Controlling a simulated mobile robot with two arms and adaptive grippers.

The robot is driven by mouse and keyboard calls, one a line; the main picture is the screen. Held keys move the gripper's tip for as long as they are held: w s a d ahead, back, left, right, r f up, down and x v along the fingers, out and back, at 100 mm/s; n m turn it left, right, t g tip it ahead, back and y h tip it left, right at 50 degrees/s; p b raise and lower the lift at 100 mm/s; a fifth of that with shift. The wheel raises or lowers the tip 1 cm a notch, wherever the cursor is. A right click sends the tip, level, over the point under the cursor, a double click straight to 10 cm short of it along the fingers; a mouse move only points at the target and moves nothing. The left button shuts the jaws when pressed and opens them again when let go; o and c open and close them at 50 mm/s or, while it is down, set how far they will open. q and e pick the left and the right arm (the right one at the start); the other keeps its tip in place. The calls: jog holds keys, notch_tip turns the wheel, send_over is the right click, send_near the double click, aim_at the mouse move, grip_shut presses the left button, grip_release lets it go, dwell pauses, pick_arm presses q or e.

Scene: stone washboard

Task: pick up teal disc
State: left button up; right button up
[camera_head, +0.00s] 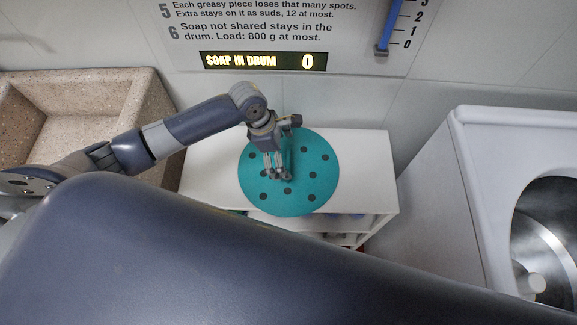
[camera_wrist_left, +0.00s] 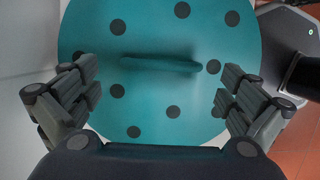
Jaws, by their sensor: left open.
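The teal disc (camera_head: 312,180) lies on top of a white shelf unit in the head view. It is round, with several dark spots, and it fills much of the left wrist view (camera_wrist_left: 150,100). A raised teal ridge (camera_wrist_left: 160,63) runs across its middle. My left gripper (camera_head: 278,176) is over the disc. In the left wrist view its open fingers (camera_wrist_left: 155,100) stand either side, with the ridge ahead between them and nothing held. Whether the fingertips touch the disc is unclear. My right gripper is not in view.
The white shelf unit (camera_head: 365,150) has bare top to the right of the disc and lower shelves in front. A stone basin (camera_head: 150,110) stands at left. A white machine with a metal drum (camera_head: 470,150) stands at right. A wall sign (camera_head: 260,35) reads soap in drum 0.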

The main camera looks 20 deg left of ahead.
aim_at(288, 164)
pick_arm(q)
jog(key=x, duration=0.3)
jog(key=shift+s+d+f, duration=0.1)
jog(key=shift+d+f, duration=0.05)
jog(key=shift+f, duration=0.1)
jog(key=c, duration=1.1)
jog(key=shift+r, duration=0.1)
